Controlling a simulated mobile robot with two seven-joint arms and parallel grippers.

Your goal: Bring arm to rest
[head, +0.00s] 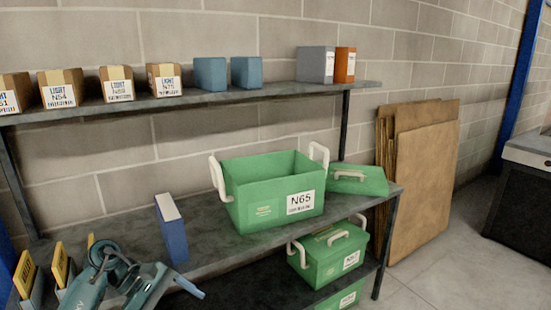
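My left arm and gripper (172,282) show at the bottom left, teal and grey, in front of the middle shelf. A light blue tip points right and slightly down. The lower part is cut off by the frame edge, and I cannot tell whether the gripper is open or shut. I see nothing clearly held in it. My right gripper is not in view.
An open green crate N65 (262,208) stands on the middle shelf (215,246), its lid (358,179) to its right. A blue binder (172,232) stands near my arm. Below is a closed green crate (332,262). Boxes line the upper shelf (200,99). Cardboard (425,190) leans right.

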